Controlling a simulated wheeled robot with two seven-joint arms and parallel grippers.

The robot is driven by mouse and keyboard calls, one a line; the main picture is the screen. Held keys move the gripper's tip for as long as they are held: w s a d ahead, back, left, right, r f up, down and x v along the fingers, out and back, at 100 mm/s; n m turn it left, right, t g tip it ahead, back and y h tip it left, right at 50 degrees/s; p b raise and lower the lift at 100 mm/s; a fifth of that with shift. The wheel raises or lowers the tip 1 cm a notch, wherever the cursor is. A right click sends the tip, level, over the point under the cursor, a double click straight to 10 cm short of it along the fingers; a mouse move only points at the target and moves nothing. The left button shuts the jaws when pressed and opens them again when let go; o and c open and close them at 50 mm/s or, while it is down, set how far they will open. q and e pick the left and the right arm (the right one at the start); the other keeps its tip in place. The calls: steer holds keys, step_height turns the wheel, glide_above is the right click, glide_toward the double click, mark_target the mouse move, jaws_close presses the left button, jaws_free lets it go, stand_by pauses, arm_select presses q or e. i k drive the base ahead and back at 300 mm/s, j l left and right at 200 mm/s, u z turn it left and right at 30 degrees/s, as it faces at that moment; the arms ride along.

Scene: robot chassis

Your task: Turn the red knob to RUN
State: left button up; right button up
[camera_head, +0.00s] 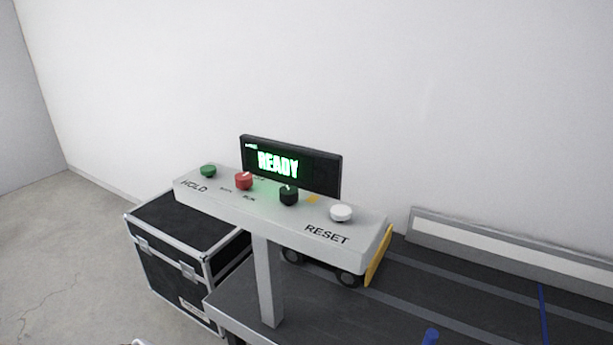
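The red knob (243,181) sits on top of a light grey control panel (280,222), left of the panel's middle. A pale mark shows on the knob's top; I cannot tell exactly where it points. The RUN label is printed at the knob's front right, and a smaller label, too small to read surely, at its front left. A screen (291,166) behind the panel shows READY in green. Neither of my grippers shows in the head view.
A green button (208,171) by HOLD, a black knob (289,195) and a white button (340,213) by RESET share the panel. A post (267,285) carries it. A black case (180,245) stands left; a dark belt (480,285) lies right.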

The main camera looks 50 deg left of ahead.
mark_target(243, 180)
steer(key=u, duration=1.6)
steer(key=j, duration=0.05)
